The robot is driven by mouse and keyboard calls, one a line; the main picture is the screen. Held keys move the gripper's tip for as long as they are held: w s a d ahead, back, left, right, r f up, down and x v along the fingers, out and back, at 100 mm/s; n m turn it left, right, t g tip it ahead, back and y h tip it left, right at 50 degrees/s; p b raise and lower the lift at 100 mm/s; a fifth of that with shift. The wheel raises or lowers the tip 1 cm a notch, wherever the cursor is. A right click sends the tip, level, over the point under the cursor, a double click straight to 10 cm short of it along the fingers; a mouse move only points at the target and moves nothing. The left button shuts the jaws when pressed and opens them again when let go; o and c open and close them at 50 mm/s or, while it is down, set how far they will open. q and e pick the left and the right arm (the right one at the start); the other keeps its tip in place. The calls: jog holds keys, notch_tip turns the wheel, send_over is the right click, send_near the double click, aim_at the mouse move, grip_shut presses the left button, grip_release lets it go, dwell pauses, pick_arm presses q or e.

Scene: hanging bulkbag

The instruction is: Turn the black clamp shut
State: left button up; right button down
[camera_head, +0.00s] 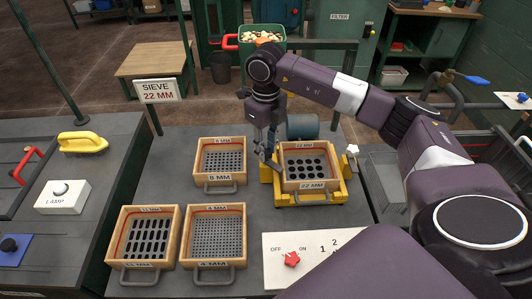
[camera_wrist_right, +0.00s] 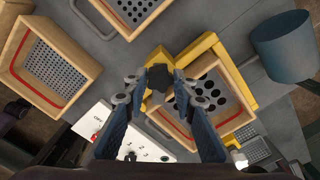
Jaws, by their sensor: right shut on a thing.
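The wooden-framed 22 MM sieve (camera_head: 306,171) sits in a yellow shaker frame (camera_head: 338,190) on the grey bench. It also shows in the wrist view, with large round holes (camera_wrist_right: 208,98). My right gripper (camera_head: 270,152) reaches down at the left side of this frame. In the wrist view my right gripper (camera_wrist_right: 161,82) is shut on a small dark part, the black clamp (camera_wrist_right: 160,77), beside the sieve's rim. The fingers hide much of the clamp, so its exact angle is unclear. My left gripper is in neither view.
Three other sieves stand left of the frame: 8 MM (camera_head: 221,190), 11 MM (camera_head: 115,247) and one below (camera_head: 214,275). A white knob (camera_head: 352,150) is at the frame's right. A sign (camera_head: 159,90) reads SIEVE 22 MM.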

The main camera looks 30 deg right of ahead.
aim_at(266, 151)
jog(key=n+b, duration=0.2)
jog(key=n, duration=0.2)
jog(key=shift+n, duration=0.3)
jog(key=shift+n+b, duration=1.15)
jog(key=shift+n, duration=0.85)
jog(key=shift+r, duration=0.1)
jog(key=c, duration=1.6)
grip_release()
notch_tip(266, 151, up, 12)
